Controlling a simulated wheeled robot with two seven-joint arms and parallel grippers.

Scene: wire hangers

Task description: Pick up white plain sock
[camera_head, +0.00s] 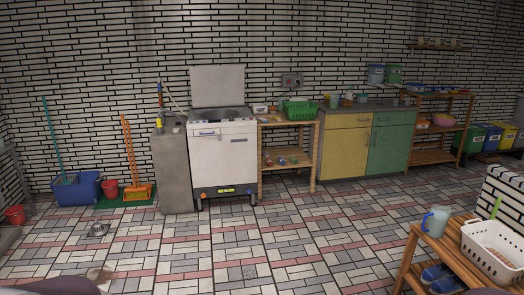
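I cannot make out a white plain sock anywhere in the head view. A small pale tan patch (98,275) lies on the tiled floor at the lower left; I cannot tell what it is. A white basket (495,250) with holes in its sides stands at the right, and its contents are not clear. Neither of my grippers shows. Dark rounded shapes at the bottom edge, left and right, may be parts of my arms.
The middle floor is clear.

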